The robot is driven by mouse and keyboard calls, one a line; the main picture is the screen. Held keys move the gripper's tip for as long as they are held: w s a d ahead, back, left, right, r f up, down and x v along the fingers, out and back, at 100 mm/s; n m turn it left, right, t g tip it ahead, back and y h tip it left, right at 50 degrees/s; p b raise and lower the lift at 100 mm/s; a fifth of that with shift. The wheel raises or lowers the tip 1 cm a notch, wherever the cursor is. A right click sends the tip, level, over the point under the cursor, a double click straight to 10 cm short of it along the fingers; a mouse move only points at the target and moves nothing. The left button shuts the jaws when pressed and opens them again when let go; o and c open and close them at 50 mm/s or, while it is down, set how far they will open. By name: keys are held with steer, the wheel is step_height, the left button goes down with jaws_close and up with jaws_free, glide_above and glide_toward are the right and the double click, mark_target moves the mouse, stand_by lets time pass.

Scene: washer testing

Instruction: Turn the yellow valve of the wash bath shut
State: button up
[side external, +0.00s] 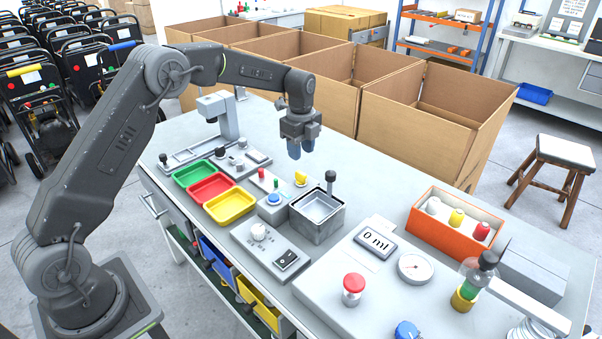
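The wash bath (318,213) is a grey metal box with an open top, near the middle of the bench. The yellow valve (300,178) is a small handle at its back left. My gripper (301,148) hangs fingers down above and behind the valve in the picture, apart from it. Its two bluish fingertips show side by side with nothing seen between them. I cannot make out how wide the gap is.
A black-knobbed post (330,182) stands at the bath's back corner. Coloured trays (211,188) lie further left. Cardboard boxes (422,120) line the back.

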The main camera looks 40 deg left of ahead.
mark_target(301, 172)
step_height(301, 172, down, 8)
steer(key=shift+f, duration=0.1)
stand_by(0.4)
jaws_close()
